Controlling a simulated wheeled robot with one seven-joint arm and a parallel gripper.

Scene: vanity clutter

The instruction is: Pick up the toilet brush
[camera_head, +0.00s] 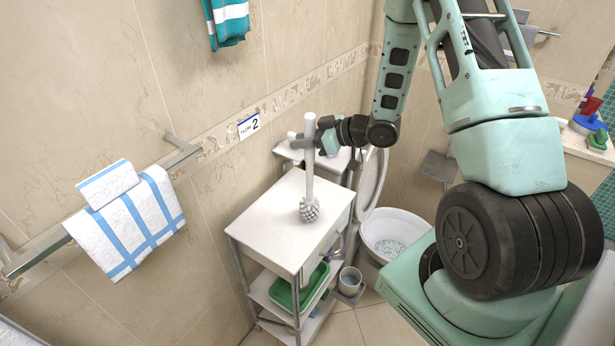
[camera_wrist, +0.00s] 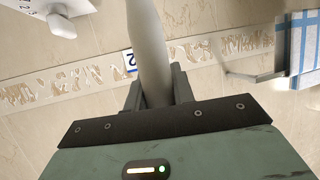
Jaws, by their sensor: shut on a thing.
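The toilet brush (camera_head: 309,190) is white, with a long handle and a round bristle head at its lower end. It is upright over the white top of a small shelf cart (camera_head: 280,225); I cannot tell whether the bristles touch the top. My gripper (camera_head: 320,138) is shut on the upper part of the handle. In the wrist view the pale handle (camera_wrist: 148,50) runs up between the fingers of my gripper (camera_wrist: 157,88). The bristle head is not visible in the wrist view.
A toilet (camera_head: 390,228) with a raised lid stands right of the cart. A towel rail with a striped towel (camera_head: 135,225) juts from the left wall.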

